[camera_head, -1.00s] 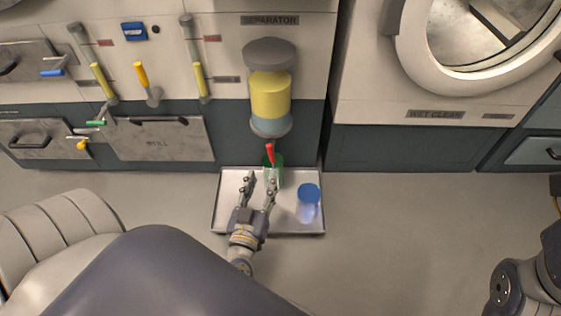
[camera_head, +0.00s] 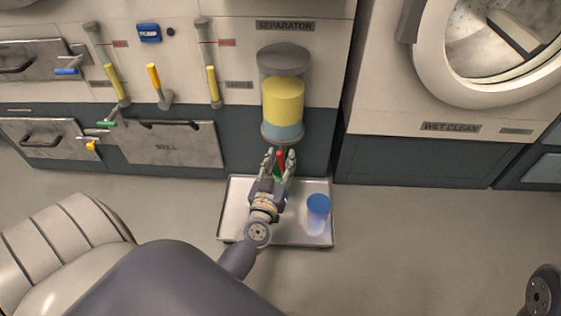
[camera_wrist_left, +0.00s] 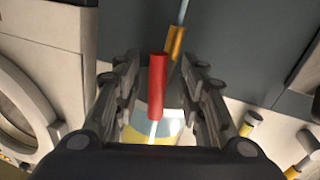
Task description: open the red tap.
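The red tap handle (camera_head: 281,160) is below the separator (camera_head: 283,103), a clear cylinder with yellow over pale blue liquid. In the left wrist view the red handle (camera_wrist_left: 157,86) stands between my two fingers, with a brass-coloured part (camera_wrist_left: 175,42) beside it. My left gripper (camera_head: 279,157) is open around the handle, with gaps visible on both sides. A green thing (camera_head: 277,172) under the tap is mostly hidden by my gripper. My right gripper is out of view.
Yellow-handled levers (camera_head: 213,87) are on the panel to the left. The washer door (camera_head: 430,75) is at the right. Open floor lies right of the tray.

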